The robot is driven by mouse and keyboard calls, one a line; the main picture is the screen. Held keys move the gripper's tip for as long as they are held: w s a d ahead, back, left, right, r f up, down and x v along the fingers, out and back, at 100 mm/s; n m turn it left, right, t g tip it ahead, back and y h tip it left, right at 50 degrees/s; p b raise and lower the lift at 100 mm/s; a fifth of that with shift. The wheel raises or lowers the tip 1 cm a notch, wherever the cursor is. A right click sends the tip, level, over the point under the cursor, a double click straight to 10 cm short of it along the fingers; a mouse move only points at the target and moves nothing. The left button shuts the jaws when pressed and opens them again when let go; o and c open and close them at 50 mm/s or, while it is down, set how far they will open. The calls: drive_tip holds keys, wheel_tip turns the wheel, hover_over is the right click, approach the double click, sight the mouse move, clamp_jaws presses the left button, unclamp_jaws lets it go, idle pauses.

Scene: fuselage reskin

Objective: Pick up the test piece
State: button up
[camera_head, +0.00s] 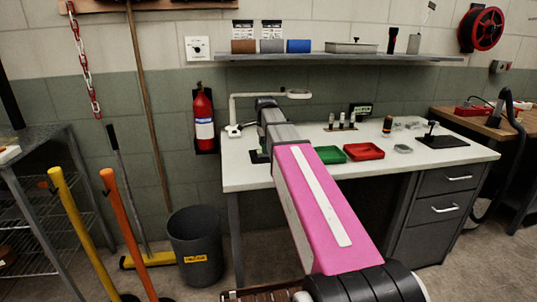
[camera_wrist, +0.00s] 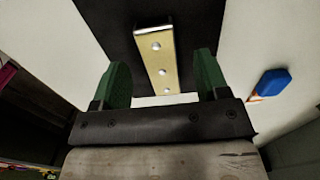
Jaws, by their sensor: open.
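The test piece (camera_wrist: 156,58) appears in the wrist view as a flat, pale yellow strip with several round, silvery rivet heads and a bright end. It lies over a black mat (camera_wrist: 105,30). My gripper (camera_wrist: 162,76) is open, with a green finger on each side of the strip's near end and a visible gap on both sides. I cannot tell how far the fingertips are above the strip. In the head view my pink arm reaches over the left end of the white bench (camera_head: 240,180) and hides the piece.
A blue object (camera_wrist: 270,84) lies right of the mat. On the bench are a green tray (camera_head: 329,154), a red tray (camera_head: 363,151) and a lamp (camera_head: 298,94). A shelf (camera_head: 340,57) hangs above. A grey bin (camera_head: 195,245) stands on the floor at left.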

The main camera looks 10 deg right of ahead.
wheel_tip(320, 180, down, 2)
drive_tip(key=shift+f, duration=0.1)
drive_tip(key=shift+c, duration=0.3)
drive_tip(key=c, duration=1)
drive_tip(key=shift+c, duration=0.2)
